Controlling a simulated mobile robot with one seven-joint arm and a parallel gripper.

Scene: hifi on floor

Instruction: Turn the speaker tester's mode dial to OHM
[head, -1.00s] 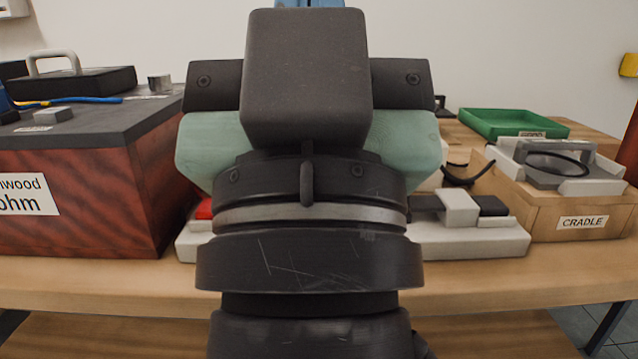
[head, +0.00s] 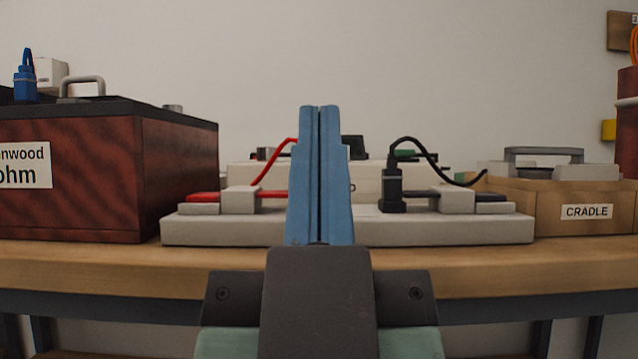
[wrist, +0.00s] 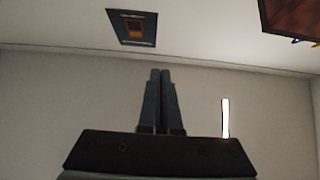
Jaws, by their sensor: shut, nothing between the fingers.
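My gripper (head: 319,110) has blue fingers, shut together with nothing between them, pointing up in the middle of the head view. It also shows shut in the wrist view (wrist: 160,74), against a bare wall. Behind it in the head view is a pale box (head: 262,176), perhaps the speaker tester, with part of a label showing at the fingers' right edge. The fingers hide its middle. I cannot make out the mode dial or an OHM mark on it. A dark block (head: 353,147) shows just right of the fingers, too hidden to name.
A pale base (head: 190,232) carries a red lead (head: 275,165) on the left and a black plug (head: 392,190) with its cable on the right. A wood-grained speaker box (head: 175,180) stands left. A wooden box labelled CRADLE (head: 555,213) stands right.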

